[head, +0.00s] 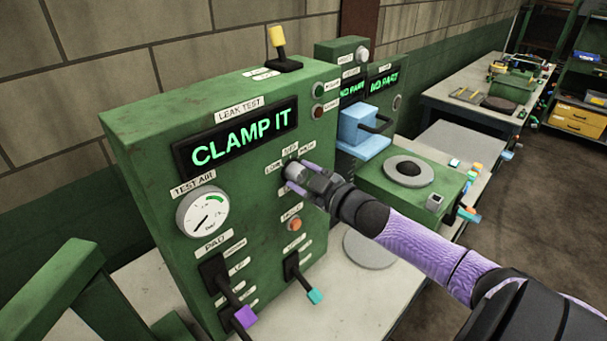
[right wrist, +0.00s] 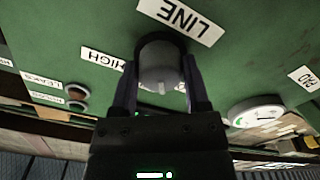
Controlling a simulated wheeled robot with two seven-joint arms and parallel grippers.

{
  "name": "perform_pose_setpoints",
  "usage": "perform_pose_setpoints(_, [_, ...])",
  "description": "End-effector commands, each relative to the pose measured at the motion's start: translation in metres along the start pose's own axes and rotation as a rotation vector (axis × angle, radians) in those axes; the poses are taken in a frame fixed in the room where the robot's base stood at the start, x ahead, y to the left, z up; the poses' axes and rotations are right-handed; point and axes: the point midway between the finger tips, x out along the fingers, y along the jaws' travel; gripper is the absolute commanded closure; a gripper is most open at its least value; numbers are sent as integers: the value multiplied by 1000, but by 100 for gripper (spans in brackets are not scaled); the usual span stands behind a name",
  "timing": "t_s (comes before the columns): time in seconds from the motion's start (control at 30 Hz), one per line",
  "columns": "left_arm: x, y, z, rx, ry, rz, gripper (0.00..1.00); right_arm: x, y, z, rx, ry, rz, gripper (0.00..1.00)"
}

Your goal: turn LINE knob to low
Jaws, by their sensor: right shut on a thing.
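The LINE knob (right wrist: 160,65) is a round grey knob on the green LEAK TEST panel (head: 140,125). My right gripper (head: 303,178) is at the panel front, and its fingers are shut on the sides of the knob. In the head view the gripper mostly hides the knob. A LOW label (head: 272,164) sits up and left of it and a HIGH label (head: 308,147) up and right. In the right wrist view the LINE label (right wrist: 180,18) appears upside down, and a small pale mark on the knob points down, away from it. My left gripper is out of view.
A round gauge (head: 203,212), a lever with a purple tip (head: 245,316), a lever with a teal tip (head: 315,296) and an orange button (head: 294,224) are on the same panel. The display (head: 240,138) reads CLAMP IT. A blue block (head: 362,125) stands right of the panel.

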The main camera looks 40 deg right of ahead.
Motion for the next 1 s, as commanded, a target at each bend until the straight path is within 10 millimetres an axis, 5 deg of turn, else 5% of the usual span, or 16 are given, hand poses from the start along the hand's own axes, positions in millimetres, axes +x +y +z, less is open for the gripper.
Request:
perform_pose_setpoints(0.93, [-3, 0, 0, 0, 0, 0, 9, 0, 0, 0, -191, -1, -1, 100])
perform_pose_setpoints(0.97, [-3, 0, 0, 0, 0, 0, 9, 0, 0, 0, -191, -1, -1, 36])
perform_pose_setpoints(1.0, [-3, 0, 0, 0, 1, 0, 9, 0, 0, 0, -191, -1, -1, 28])
